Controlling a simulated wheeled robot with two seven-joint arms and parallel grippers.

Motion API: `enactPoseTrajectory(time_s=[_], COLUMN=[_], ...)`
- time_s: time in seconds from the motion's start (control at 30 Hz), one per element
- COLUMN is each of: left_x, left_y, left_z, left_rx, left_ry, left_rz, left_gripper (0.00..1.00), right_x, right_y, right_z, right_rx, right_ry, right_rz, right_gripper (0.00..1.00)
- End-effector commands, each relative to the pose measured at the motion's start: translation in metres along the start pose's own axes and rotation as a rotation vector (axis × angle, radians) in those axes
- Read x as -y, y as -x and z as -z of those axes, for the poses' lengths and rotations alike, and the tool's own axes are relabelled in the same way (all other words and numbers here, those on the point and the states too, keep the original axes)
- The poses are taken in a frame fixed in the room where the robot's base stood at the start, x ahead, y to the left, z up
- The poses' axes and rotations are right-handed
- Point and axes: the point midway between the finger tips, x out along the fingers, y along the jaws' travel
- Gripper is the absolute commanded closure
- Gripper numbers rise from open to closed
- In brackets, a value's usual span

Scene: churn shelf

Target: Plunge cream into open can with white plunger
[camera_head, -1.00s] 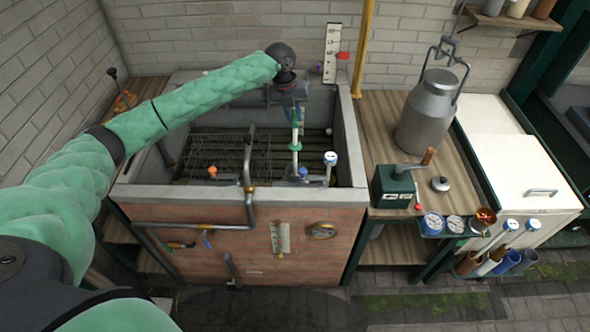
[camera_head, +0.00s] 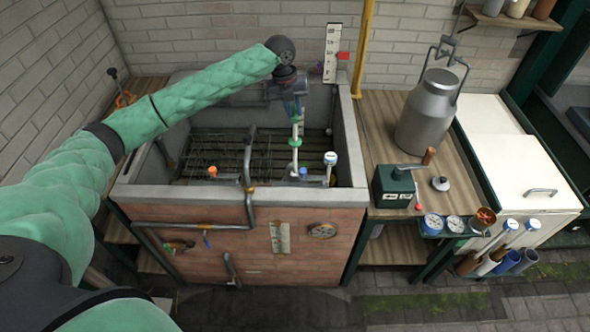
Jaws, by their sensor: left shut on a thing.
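My left gripper (camera_head: 295,108) is over the brick-fronted tub, with its jaws small and partly hidden. It is shut on a pale upright rod (camera_head: 294,158) with a green collar, whose lower end is down in the tub. I cannot tell whether this rod is the white plunger. A grey metal can (camera_head: 427,112) with a raised handle stands upright on the wooden counter to the right, apart from the gripper. I cannot tell whether its top is open. No cream is discernible. My right gripper is not in view.
The tub (camera_head: 270,195) has a grey rim and a bent pipe (camera_head: 249,165) over its front. A green box with a crank (camera_head: 393,187) and a small lid-like piece (camera_head: 441,184) stand before the can. Gauges (camera_head: 432,223) and coloured tubes (camera_head: 508,262) are at the front right.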

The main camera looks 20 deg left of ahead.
Motion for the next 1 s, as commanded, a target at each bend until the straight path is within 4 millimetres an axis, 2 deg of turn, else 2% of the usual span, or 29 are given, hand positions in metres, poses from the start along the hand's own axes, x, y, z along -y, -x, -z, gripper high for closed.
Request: enactPoseTrajectory(time_s=[0.57, 1.0], left_x=[0.001, 0.004], left_y=[0.006, 0.022], left_z=[0.000, -0.001], left_rx=[0.001, 0.002], left_ry=[0.000, -0.001], left_rz=[0.000, 0.000], left_gripper=[1.00, 1.00], right_x=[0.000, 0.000], right_y=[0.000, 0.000], right_z=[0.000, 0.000], right_rx=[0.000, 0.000], right_ry=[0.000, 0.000], right_rz=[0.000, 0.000], right_gripper=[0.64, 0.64])
